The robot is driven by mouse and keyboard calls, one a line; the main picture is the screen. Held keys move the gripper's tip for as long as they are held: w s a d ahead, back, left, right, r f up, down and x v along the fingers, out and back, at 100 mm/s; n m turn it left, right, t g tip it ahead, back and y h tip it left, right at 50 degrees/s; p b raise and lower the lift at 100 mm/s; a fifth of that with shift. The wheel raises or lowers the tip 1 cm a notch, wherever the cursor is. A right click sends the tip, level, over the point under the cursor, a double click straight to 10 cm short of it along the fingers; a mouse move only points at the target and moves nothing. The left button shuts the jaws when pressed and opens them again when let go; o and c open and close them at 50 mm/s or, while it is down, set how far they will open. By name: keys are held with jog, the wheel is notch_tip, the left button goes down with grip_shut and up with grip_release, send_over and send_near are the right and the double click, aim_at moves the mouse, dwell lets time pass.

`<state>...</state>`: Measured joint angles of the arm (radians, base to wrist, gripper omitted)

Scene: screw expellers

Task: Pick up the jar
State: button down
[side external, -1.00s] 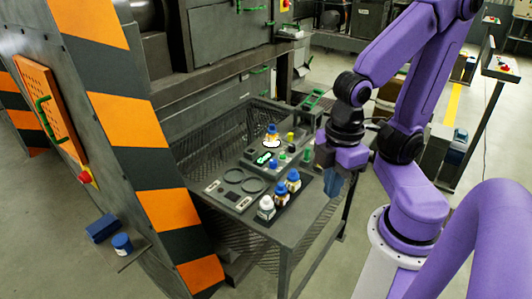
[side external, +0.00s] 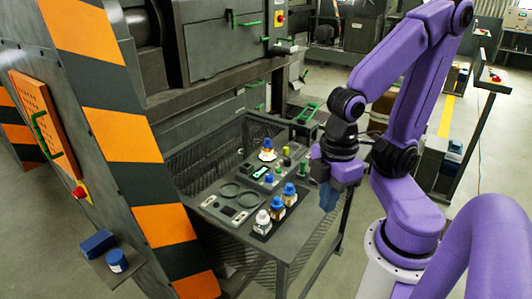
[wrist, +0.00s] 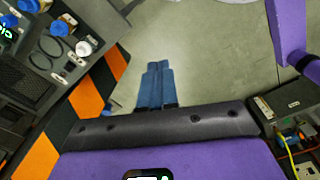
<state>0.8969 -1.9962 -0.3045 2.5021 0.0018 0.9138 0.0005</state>
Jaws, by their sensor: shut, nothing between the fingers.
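Several small jars stand on the grey work table (side external: 268,246). A white-lidded jar (side external: 262,221) is nearest its front edge, with a blue-lidded jar (side external: 277,210) and a second blue-lidded jar (side external: 289,196) in a row behind it. Another blue-lidded jar (side external: 267,152) stands farther back on a small device. The wrist view shows the white lid (wrist: 84,48) and a blue lid (wrist: 59,28) at upper left. My gripper (side external: 328,203) is right of the row, apart from the jars. Its blue fingers (wrist: 155,86) are shut together and empty, over floor in the wrist view.
A mesh guard (side external: 205,160) borders the table's back. A striped machine frame (side external: 130,135) stands left.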

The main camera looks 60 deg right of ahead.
dwell(0.3)
jog(key=shift+c, duration=2.2)
grip_release()
